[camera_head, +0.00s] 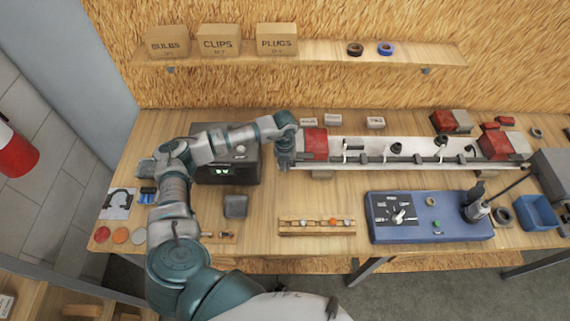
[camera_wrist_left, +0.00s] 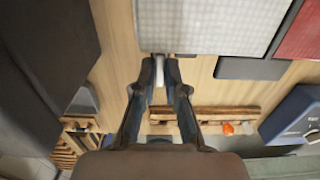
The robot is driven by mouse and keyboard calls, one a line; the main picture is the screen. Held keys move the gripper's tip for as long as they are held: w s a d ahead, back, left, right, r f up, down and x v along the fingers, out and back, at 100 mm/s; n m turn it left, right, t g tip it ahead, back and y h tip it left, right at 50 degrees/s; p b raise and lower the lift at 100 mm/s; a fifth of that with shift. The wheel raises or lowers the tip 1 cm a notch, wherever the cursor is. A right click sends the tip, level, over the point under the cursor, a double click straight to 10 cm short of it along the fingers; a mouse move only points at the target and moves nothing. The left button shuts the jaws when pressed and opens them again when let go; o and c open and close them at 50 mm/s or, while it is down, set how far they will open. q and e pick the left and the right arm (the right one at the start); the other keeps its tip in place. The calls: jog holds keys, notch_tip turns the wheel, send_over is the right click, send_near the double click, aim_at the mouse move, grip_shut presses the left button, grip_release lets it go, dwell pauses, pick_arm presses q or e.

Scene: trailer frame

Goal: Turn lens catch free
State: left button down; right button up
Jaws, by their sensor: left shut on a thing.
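The trailer frame is a long pale bar (camera_head: 370,148) on the bench, with a red lens (camera_head: 316,139) near its left end and another red lens (camera_head: 495,144) near its right end. My left gripper (camera_head: 285,165) is at the bar's left end, left of the nearer red lens. In the left wrist view, my left gripper (camera_wrist_left: 160,68) is shut on a small pale piece (camera_wrist_left: 159,72) at the edge of a pale gridded panel (camera_wrist_left: 205,24). The red lens (camera_wrist_left: 302,36) is right of it. The fingers hide much of the piece, so its turn cannot be told. My right gripper is out of view.
A dark box (camera_head: 232,170) with green lights stands behind my left arm. A wooden rack (camera_head: 317,225) with small parts and a blue fixture (camera_head: 428,218) stand in front of the bar. A blue bin (camera_head: 537,212) is at right.

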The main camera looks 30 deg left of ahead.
aim_at(285, 164)
pick_arm(q)
jog(key=c, duration=1.2)
grip_release()
jog(key=shift+w+a+r, duration=0.1)
jog(key=shift+w, duration=0.1)
notch_tip(285, 164, up, 12)
jog(key=shift+w+a+f, duration=0.1)
jog(key=shift+a+f, duration=0.05)
jog(key=shift+f, duration=0.05)
jog(key=shift+f, duration=0.1)
